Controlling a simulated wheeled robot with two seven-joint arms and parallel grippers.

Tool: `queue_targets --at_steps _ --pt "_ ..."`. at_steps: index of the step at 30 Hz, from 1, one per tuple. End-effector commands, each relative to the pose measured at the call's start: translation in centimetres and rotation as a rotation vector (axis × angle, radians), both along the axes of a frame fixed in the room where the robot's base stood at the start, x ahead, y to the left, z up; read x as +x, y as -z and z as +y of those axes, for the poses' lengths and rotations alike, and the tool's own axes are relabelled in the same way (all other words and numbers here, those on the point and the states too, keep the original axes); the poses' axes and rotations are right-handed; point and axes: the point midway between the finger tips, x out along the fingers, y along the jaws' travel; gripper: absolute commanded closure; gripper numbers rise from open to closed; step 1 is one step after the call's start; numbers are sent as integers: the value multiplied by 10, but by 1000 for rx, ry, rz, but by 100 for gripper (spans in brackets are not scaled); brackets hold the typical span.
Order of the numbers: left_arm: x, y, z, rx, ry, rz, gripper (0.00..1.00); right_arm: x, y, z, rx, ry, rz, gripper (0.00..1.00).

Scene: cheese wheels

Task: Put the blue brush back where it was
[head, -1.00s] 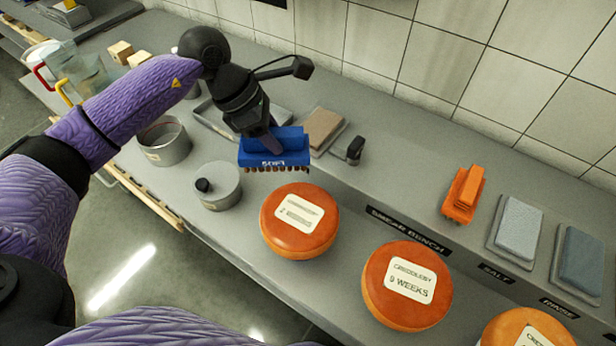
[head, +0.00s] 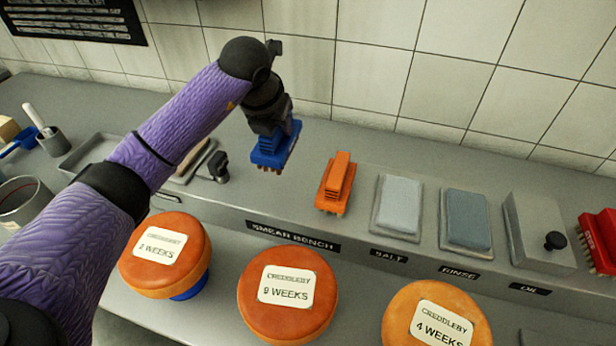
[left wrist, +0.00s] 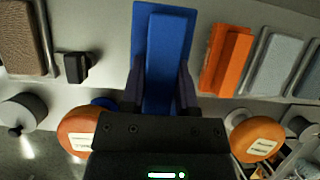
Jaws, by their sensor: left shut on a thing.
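My left gripper (head: 272,133) is shut on the blue brush (head: 277,151), bristles down, at the rear raised shelf in the head view. I cannot tell whether the bristles touch the shelf. The brush is left of the orange brush (head: 336,184), with a gap between them. In the left wrist view the blue brush (left wrist: 165,55) lies between the two fingers, and the orange brush (left wrist: 228,58) is to its right. The bristles are hidden there. My right gripper is not in view.
The grey salt pad (head: 398,206), the rinse pad (head: 466,218), a lidded oil box (head: 538,232) and a red brush (head: 600,240) stand to the right. Orange cheese wheels (head: 288,300) line the lower front bench. A dark-handled object (head: 219,167) stands left of the blue brush.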

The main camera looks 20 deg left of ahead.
Motion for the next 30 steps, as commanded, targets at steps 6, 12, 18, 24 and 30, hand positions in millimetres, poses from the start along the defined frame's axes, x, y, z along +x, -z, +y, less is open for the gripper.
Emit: queue_targets --at_steps 6,12,18,24,30 --pt "0 44 0 -1 3 2 100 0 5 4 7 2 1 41" --pt "-1 79 0 -1 4 4 100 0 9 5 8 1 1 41" --pt "0 80 0 0 4 -1 100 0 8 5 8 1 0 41" --pt "0 83 0 0 4 0 47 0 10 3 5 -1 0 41" --pt "-1 82 0 0 5 1 27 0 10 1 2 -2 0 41"
